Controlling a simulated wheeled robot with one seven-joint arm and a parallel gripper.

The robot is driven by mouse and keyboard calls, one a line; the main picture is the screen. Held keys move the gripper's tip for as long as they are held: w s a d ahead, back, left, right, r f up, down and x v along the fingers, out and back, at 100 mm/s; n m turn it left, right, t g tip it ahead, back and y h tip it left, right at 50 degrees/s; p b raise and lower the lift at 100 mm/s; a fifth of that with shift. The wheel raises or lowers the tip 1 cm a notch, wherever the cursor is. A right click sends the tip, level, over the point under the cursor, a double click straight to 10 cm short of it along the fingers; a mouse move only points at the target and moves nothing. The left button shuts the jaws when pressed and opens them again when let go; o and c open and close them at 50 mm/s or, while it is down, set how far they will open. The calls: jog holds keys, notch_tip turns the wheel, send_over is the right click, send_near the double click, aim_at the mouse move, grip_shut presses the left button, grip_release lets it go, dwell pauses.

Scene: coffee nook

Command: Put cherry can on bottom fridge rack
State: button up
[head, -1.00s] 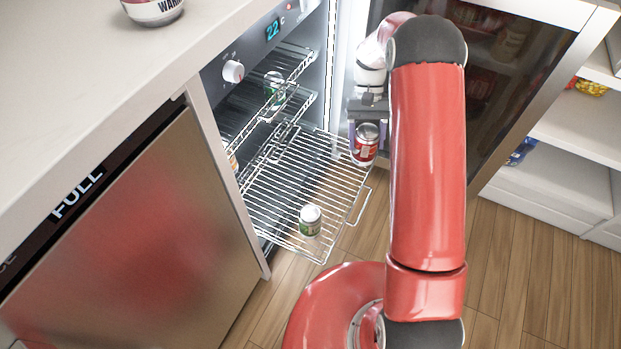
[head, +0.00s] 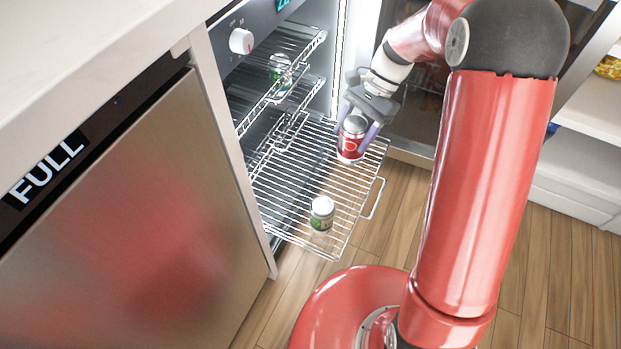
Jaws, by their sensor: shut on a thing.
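A red can with a silver top (head: 351,146), which I take to be the cherry can, is held in my gripper (head: 358,126). The gripper is shut on it, with a finger on each side. The can is slightly tilted and shows over the right part of the pulled-out bottom wire rack (head: 290,208); I cannot tell whether it touches the wires. A green and white can (head: 321,214) stands on the front part of the same rack.
The open fridge has upper racks, with a green can (head: 280,68) on one. A knob (head: 241,41) sits on the fridge's top panel. A steel appliance marked FULL (head: 150,200) stands left. The open fridge door (head: 415,110) is behind my gripper. The rack's middle is clear.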

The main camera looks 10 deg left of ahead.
jog(key=shift+s+a+m+t+y+b, duration=0.45)
jog(key=shift+s+a+m, duration=0.2)
jog(key=shift+a+m, duration=0.25)
jog(key=shift+s+a+f, duration=0.1)
jog(key=shift+a+f, duration=0.1)
notch_tip(320, 180, down, 19)
jog(key=b, duration=0.3)
jog(key=shift+f, duration=0.15)
jog(key=shift+f, duration=0.2)
jog(key=o, duration=1.3)
jog(key=shift+c, duration=0.2)
